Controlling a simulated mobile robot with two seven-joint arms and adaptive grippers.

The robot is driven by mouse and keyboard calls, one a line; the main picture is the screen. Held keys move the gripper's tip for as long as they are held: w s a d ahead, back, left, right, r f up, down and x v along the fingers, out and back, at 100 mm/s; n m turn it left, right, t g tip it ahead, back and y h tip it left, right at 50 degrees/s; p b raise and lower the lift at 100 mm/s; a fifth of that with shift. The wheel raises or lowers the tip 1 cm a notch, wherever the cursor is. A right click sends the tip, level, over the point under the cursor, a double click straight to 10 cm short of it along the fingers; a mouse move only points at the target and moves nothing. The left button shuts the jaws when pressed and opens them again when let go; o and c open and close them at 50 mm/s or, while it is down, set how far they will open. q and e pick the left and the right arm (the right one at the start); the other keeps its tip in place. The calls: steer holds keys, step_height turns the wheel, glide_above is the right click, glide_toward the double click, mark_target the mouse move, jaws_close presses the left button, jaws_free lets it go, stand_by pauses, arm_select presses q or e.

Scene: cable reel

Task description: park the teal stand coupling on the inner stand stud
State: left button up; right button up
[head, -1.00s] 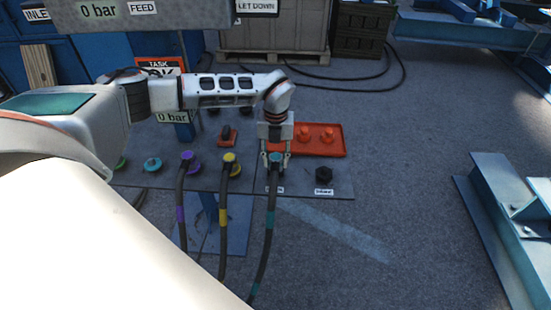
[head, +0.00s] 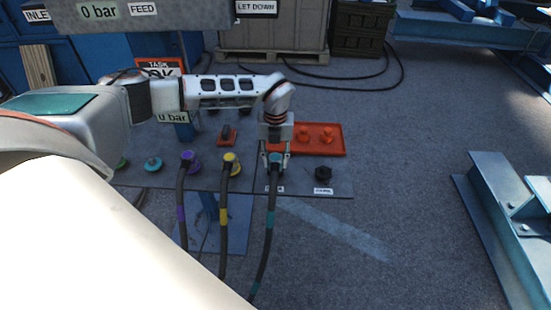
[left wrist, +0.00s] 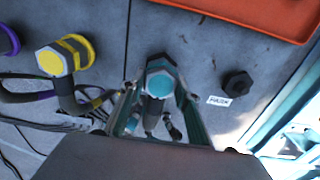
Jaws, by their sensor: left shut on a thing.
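The teal stand coupling (head: 275,159) is upright on its dark hose with teal bands, over the left part of the right-hand stand plate. My left gripper (head: 276,167) is shut on it, a finger on each side. In the left wrist view the teal coupling (left wrist: 158,82) sits between the fingers (left wrist: 157,100), with a dark rim behind it. The inner stud is hidden beneath the coupling, and I cannot tell whether the coupling is seated on it. The outer stud (head: 323,173), a bare black hex, stands to the right and also shows in the left wrist view (left wrist: 237,83). My right gripper is out of view.
Purple (head: 187,157) and yellow (head: 230,158) couplings with hanging hoses stand to the left. An orange tray (head: 335,152) with orange caps lies behind my gripper. A blue steel beam (head: 505,215) lies at the right. The floor between is open.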

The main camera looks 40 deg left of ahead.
arm_select(q)
steer(key=shift+f, duration=0.2)
steer(key=o, duration=1.3)
steer(key=shift+f, duration=0.1)
step_height(320, 180, up, 12)
steer(key=shift+r, duration=0.1)
